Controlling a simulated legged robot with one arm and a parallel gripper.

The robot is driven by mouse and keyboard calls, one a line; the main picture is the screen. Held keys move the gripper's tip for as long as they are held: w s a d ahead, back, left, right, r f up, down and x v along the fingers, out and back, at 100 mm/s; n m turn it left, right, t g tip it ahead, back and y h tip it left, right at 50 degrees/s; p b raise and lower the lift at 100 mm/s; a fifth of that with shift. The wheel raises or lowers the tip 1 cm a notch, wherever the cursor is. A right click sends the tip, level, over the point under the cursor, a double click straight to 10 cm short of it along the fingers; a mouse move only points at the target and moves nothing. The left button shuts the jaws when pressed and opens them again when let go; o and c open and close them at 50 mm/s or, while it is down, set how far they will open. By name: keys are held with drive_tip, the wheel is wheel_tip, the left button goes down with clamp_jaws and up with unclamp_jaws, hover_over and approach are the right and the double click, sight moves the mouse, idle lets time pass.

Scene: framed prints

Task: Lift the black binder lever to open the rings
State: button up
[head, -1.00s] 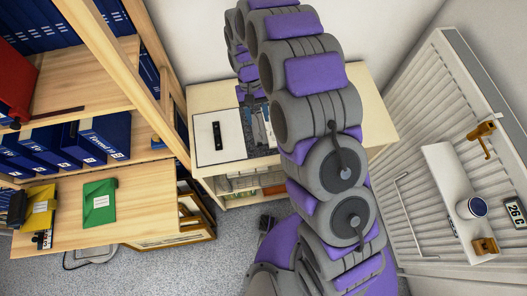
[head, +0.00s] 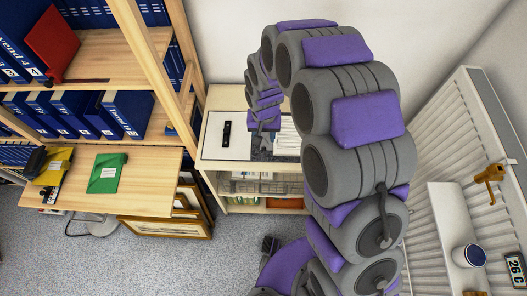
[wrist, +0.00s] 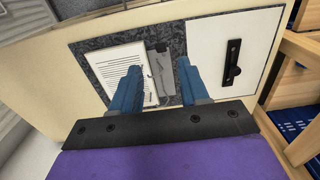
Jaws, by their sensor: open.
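An open binder lies on the light wooden cabinet top. Its dark marbled inside (wrist: 97,61) shows in the wrist view, with a printed sheet (wrist: 119,72) on the left. A grey metal ring mechanism (wrist: 160,70) lies beside the sheet, partly hidden by my fingers. A white panel (wrist: 228,58) on the right carries a long black piece with a round spot (wrist: 234,62); it also shows in the head view (head: 227,133). I cannot tell whether this is the lever. My gripper (wrist: 158,66) is open and empty, its blue fingers either side of the mechanism in the picture; contact is unclear.
Wooden shelves with blue binders (head: 127,112) stand on the left, with a green folder (head: 107,173) on a lower board. A white radiator (head: 455,190) with a small shelf is on the right.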

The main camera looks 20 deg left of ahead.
sight(264, 149)
wheel_tip(264, 149, down, 11)
drive_tip(key=shift+a+r+b, duration=0.15)
drive_tip(key=shift+b, duration=0.55)
drive_tip(key=shift+f, duration=0.4)
drive_tip(key=shift+c, duration=0.3)
clamp_jaws()
